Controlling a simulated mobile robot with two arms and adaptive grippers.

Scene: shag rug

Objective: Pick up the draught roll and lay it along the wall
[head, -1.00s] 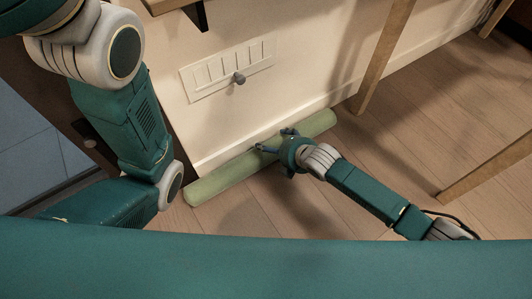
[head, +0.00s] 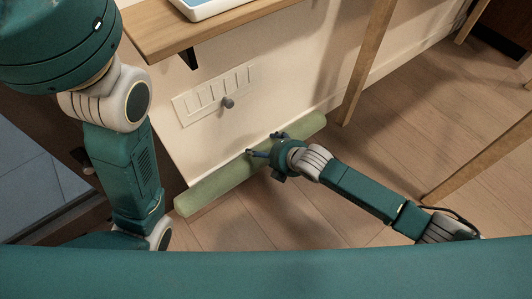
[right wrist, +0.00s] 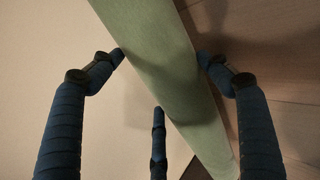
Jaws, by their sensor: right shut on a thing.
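The draught roll (head: 215,190) is a long pale green cylinder. In the head view it lies lengthwise along the foot of the cream wall, slanting from lower left to upper right. My right gripper (head: 263,144) is shut on it near its middle. In the right wrist view the roll (right wrist: 140,22) passes between the dark fingers of the gripper (right wrist: 162,62), with fingers on both sides of it. I cannot tell whether the roll rests on the floor or hangs slightly above it. My left gripper is not in view; only parts of that arm show.
A wall plate (head: 190,107) with a grey knob (head: 228,102) is above the roll. A wooden shelf (head: 205,32) carries a white and blue tray (head: 207,9). A wooden leg (head: 365,65) stands near the roll's right end.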

